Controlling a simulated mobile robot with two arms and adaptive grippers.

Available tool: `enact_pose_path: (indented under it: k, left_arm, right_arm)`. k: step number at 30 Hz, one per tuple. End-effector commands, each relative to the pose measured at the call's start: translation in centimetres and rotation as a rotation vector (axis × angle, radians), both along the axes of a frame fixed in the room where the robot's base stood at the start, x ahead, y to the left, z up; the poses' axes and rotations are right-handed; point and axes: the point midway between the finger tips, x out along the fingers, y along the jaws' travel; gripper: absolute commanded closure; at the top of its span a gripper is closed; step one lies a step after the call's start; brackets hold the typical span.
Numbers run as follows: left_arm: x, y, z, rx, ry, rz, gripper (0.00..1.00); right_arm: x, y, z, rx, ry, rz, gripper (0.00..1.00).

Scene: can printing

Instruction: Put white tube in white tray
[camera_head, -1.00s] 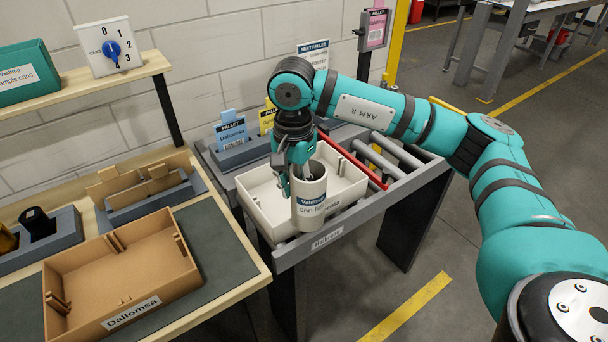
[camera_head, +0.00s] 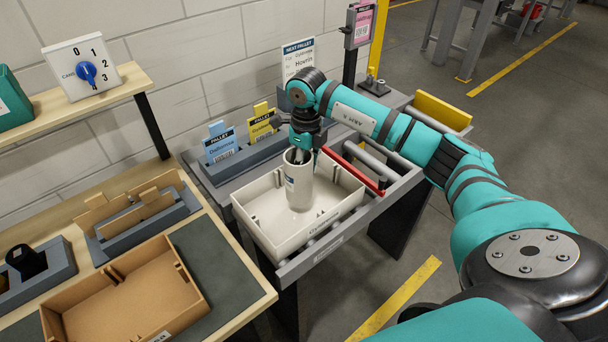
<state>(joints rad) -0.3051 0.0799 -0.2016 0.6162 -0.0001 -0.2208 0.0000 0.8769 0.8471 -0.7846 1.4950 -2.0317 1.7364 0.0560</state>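The white tube (camera_head: 299,188) is upright inside the white tray (camera_head: 335,216), its dark blue label facing left. Its lower end is at or just above the tray floor; I cannot tell whether it touches. My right gripper (camera_head: 304,156) points down at the tube's top rim. It appears shut on the tube wall, with a finger reaching into the tube's mouth. The fingertips are partly hidden. My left gripper is not in view.
The tray sits on a roller conveyor (camera_head: 405,182) with a red bar (camera_head: 350,168) to its right. A grey card holder (camera_head: 222,170) with blue and yellow pallet cards stands behind. A brown box (camera_head: 125,305) lies on the bench at left.

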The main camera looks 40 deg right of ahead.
Motion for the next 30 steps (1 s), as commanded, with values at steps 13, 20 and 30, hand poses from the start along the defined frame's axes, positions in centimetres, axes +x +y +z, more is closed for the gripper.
enact_pose_path:
  k: [13, 20, 30]
  left_arm:
    - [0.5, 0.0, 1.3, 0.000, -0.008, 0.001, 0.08]
    - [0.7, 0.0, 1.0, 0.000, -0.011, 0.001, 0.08]
    - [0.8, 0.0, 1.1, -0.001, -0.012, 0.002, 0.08]
  right_arm:
    - [0.0, 0.0, -4.0, 0.001, -0.002, 0.003, 1.00]
    - [0.0, 0.0, -4.4, 0.000, -0.001, 0.003, 1.00]
    - [0.0, 0.0, -4.3, 0.000, -0.001, 0.003, 0.71]
